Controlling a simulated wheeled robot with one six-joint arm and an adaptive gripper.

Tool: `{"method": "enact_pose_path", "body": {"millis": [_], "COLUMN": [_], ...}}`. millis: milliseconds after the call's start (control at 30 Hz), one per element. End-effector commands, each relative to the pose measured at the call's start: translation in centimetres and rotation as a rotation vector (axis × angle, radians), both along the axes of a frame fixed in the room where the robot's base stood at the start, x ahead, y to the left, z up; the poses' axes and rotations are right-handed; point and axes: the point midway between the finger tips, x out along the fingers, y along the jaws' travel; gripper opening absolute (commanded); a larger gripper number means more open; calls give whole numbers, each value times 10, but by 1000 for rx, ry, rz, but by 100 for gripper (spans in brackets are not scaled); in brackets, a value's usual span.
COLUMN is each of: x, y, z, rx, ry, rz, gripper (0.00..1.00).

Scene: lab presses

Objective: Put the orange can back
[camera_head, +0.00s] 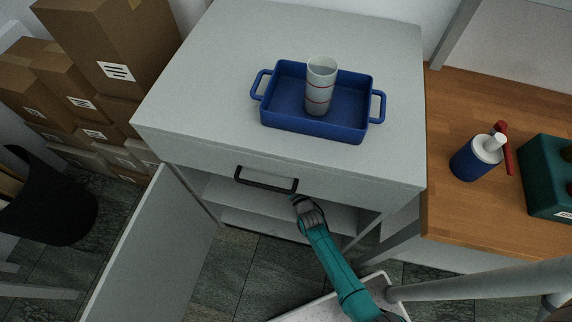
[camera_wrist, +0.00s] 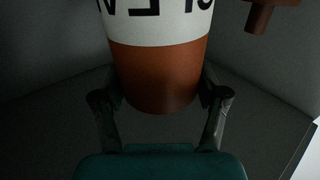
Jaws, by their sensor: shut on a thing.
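The orange can (camera_wrist: 158,75) fills the upper middle of the wrist view, with a white band and black lettering above its orange lower part. My gripper (camera_wrist: 160,95) is shut on it, with one finger on each side. In the head view my gripper (camera_head: 304,203) reaches into the open cabinet (camera_head: 405,100) below its drawer handle. The can does not show in the head view; the cabinet top and my arm hide it. Whether the can touches a shelf cannot be told.
The cabinet door (camera_head: 150,255) stands open at the left. A drawer handle (camera_head: 266,181) juts out above my gripper. A blue tray (camera_head: 283,122) with stacked white cups (camera_head: 320,86) stands on top. A wooden counter (camera_head: 470,225) holds a blue bottle (camera_head: 473,160). A brown-red part (camera_wrist: 262,16) shows in the wrist view.

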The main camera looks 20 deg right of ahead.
Motion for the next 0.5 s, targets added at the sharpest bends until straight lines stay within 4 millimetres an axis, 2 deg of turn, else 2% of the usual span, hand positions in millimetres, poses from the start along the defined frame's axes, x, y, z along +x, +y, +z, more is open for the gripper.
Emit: {"method": "enact_pose_path", "body": {"millis": [333,367,433,500], "x": [1,0,0,0], "y": [0,0,0,0], "z": [-2,-2,-2,-2], "rx": [0,0,0,0], "ry": [-2,0,0,0], "rz": [0,0,0,0], "gripper": [3,80,98,98]}}
